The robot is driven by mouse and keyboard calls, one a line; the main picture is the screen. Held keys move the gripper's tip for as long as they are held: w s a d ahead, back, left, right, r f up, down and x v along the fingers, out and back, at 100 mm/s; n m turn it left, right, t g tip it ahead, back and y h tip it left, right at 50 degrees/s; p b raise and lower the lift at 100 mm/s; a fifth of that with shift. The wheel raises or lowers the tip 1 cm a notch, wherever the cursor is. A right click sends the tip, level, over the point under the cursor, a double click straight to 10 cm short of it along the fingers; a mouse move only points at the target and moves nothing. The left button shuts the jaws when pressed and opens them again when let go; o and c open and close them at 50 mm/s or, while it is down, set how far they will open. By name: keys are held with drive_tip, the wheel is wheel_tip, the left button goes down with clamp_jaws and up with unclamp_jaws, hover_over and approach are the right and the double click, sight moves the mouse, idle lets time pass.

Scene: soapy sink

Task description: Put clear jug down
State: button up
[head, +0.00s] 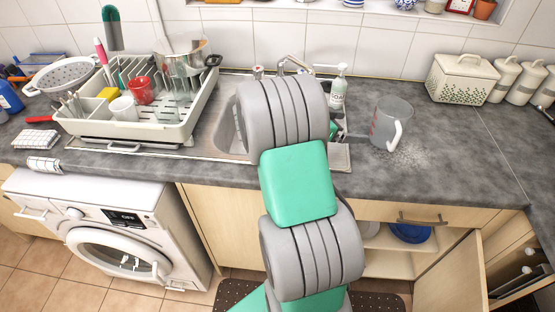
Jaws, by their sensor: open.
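The clear jug (390,125) stands upright on the grey countertop (440,150), right of the sink. It is see-through, with red markings on its left side and a pale handle facing the front right. My arm crosses the middle of the view and covers much of the sink. Only a small green and dark part at the arm's right edge, which looks like my gripper (337,129), shows left of the jug. A gap of counter lies between them. The gripper is open and apart from the jug; its fingertips are mostly hidden.
A full dish rack (190,112) stands left of the sink (228,135). A soap bottle (339,88) stands behind the sink by the tap. White canisters (503,80) line the back right. Counter right of the jug is free. A cupboard door (450,280) hangs open below.

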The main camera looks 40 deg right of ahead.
drive_tip(key=w+a+n+t+y, duration=0.2)
drive_tip(key=a+n, duration=0.1)
drive_tip(key=a, duration=0.5)
drive_tip(key=w+a+n+t+y, duration=0.2)
drive_tip(key=w+a+n, duration=0.1)
drive_tip(key=a, duration=0.6)
drive_tip(key=w+a+n+t+y, duration=0.2)
drive_tip(key=a+n, duration=0.3)
drive_tip(key=a, duration=0.3)
drive_tip(key=shift+w+a+r+t+y, duration=0.15)
drive_tip(key=shift+w+r+t+y, duration=0.2)
drive_tip(key=shift+y, duration=0.25)
drive_tip(key=s+a+n+y, duration=0.2)
drive_tip(key=s+a+n, duration=0.2)
drive_tip(key=a, duration=0.5)
drive_tip(key=s+a+n+y, duration=0.3)
drive_tip(key=a+n, duration=0.3)
drive_tip(key=a, duration=0.4)
drive_tip(key=shift+s, duration=0.4)
drive_tip(key=shift+d, duration=0.1)
